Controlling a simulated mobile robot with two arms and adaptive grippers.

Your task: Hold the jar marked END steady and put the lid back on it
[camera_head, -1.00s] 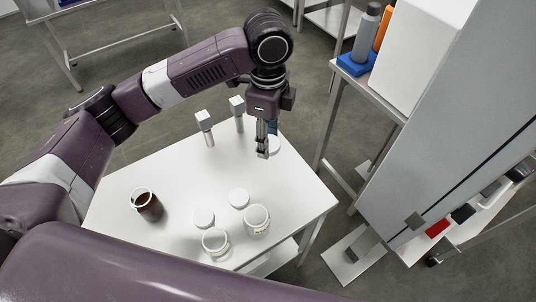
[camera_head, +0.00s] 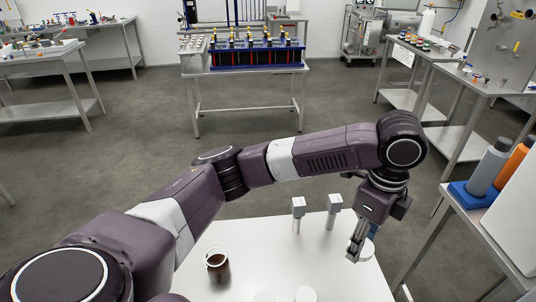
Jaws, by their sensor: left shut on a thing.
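My left gripper (camera_head: 354,252) is over the right part of the white table (camera_head: 327,268), pointing down. It is shut on a white round thing (camera_head: 368,250) that looks like a lid, partly hidden by the fingers. An open jar with dark brown contents (camera_head: 217,267) stands upright on the table at the left, apart from the gripper. Two white lids (camera_head: 264,296) (camera_head: 306,294) are cut by the bottom edge. No END mark is readable. My right gripper is not in view.
Two grey block-topped posts (camera_head: 298,208) (camera_head: 334,205) stand at the table's back edge, left of the gripper. A shelf at right holds a grey bottle (camera_head: 490,166) and an orange bottle (camera_head: 514,168) in a blue tray. The table between brown jar and gripper is clear.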

